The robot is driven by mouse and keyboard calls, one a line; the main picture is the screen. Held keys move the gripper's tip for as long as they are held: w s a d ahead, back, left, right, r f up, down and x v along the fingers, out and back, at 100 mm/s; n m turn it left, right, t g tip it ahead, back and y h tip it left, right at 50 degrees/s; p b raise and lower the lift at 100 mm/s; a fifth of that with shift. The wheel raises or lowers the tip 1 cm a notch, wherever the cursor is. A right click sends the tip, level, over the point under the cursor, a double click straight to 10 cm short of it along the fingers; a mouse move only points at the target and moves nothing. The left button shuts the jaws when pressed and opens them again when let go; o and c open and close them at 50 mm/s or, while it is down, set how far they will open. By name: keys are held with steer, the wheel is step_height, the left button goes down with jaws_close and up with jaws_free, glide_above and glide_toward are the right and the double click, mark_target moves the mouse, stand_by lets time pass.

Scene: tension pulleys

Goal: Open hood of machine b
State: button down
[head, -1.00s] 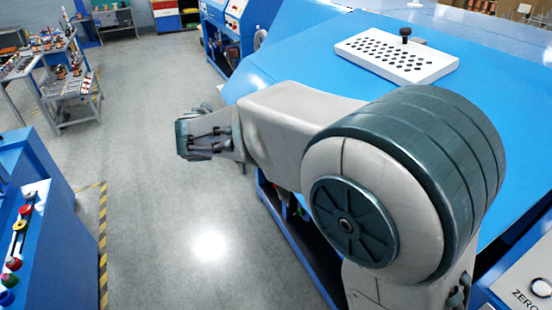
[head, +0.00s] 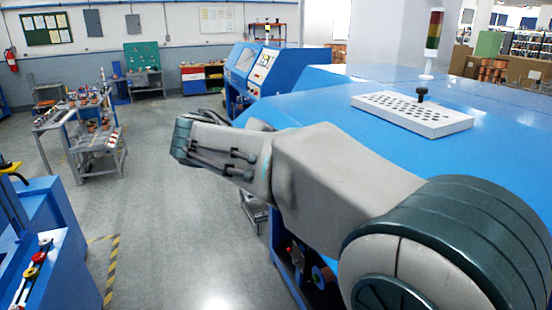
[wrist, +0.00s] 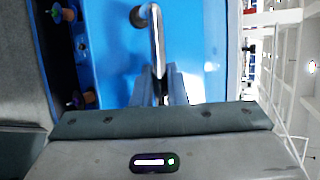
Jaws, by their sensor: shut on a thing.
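The blue machine (head: 320,130) with a broad sloping top fills the right half of the head view. A label naming it machine b cannot be read. In the wrist view, a shiny metal handle (wrist: 156,40) stands on a blue panel (wrist: 110,45) that looks like the hood. My gripper (wrist: 160,88) is shut on this handle near its lower end. In the head view my arm hides the gripper and handle. How far the hood is raised cannot be told.
A white perforated block (head: 415,115) with a black knob lies on the machine top. A signal tower (head: 433,40) stands behind. Another blue machine (head: 255,70) is farther back. A grey cart (head: 90,140) and blue equipment (head: 40,240) stand left. The grey floor (head: 180,220) between is clear.

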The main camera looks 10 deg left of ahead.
steer(key=shift+d, duration=0.1)
steer(key=c, duration=1.5)
jaws_free()
steer(key=shift+o, duration=0.2)
steer(key=shift+w+d, duration=0.15)
steer(key=shift+s+a+r, duration=0.15)
steer(key=shift+s+a, duration=0.25)
steer(key=shift+a, duration=0.05)
steer(key=b+v, duration=0.1)
steer(key=v, duration=1.1)
steer(key=shift+s+r, duration=0.25)
steer(key=shift+s, duration=0.1)
steer(key=shift+a, duration=0.1)
